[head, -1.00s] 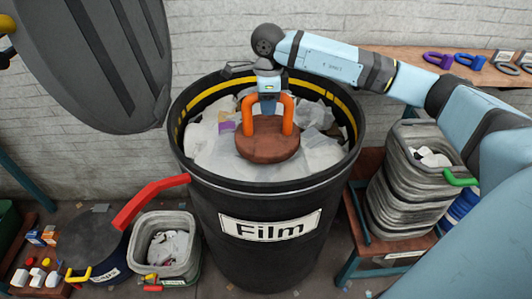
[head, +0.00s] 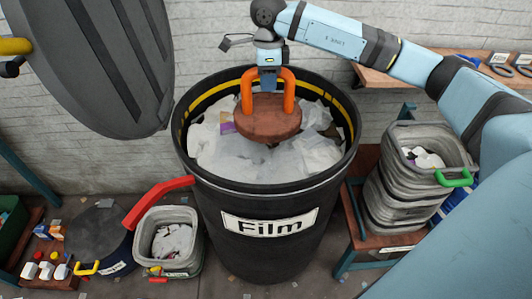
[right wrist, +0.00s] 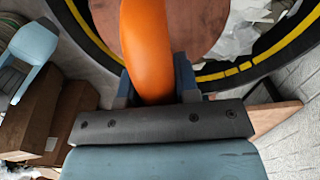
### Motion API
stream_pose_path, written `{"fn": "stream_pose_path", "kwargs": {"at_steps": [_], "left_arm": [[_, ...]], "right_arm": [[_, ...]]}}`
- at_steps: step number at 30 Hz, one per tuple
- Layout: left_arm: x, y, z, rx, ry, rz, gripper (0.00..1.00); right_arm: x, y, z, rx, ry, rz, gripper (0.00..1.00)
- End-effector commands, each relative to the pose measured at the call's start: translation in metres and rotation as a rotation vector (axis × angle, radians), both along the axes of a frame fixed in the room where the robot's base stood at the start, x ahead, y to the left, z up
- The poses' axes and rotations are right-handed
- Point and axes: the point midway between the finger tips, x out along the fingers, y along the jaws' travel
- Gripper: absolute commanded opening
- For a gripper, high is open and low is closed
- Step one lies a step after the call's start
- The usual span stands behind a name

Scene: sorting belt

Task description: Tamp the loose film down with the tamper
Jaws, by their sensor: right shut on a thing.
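The tamper is a round brown wooden disc (head: 267,122) with an orange handle (head: 289,92). My right gripper (head: 268,82) is shut on the handle, and the disc hangs level over the film, apparently clear of it. In the right wrist view the orange handle (right wrist: 147,45) runs between the two fingers, with the disc (right wrist: 195,22) beyond. The loose film (head: 240,155) is whitish and crumpled, inside the black Film barrel (head: 270,258), below its rim. The disc hides the film behind it. My left gripper is not in view.
A large grey lid (head: 105,60) stands tilted at the barrel's left. A red handle (head: 155,197) sticks out beside the barrel. A grey bin (head: 150,222) stands at lower left, and stacked grey crates (head: 400,205) stand at right. A wooden shelf (head: 425,68) is behind my right arm.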

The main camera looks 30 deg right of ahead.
Motion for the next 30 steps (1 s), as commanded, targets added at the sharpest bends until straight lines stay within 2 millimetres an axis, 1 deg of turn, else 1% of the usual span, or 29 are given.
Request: {"fn": "stream_pose_path", "kwargs": {"at_steps": [1, 8, 14, 19, 24, 30], "left_arm": [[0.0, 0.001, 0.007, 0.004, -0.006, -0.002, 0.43], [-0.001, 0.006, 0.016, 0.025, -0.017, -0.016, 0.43], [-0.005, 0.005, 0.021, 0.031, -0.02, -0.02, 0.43], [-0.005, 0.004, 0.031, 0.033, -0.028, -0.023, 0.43], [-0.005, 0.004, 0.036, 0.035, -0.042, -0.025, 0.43], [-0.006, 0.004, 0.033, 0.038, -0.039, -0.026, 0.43]], "right_arm": [[0.001, 0.0, 0.011, 0.001, -0.004, 0.0, 0.0], [0.001, 0.0, 0.035, 0.003, -0.005, 0.0, 0.0], [0.001, 0.0, 0.056, 0.002, -0.003, 0.0, 0.0], [0.001, 0.0, 0.073, 0.002, -0.005, 0.0, 0.0], [0.001, 0.0, 0.083, 0.001, -0.004, 0.0, 0.0], [0.0, 0.0, 0.084, 0.002, -0.003, 0.0, 0.0]]}}
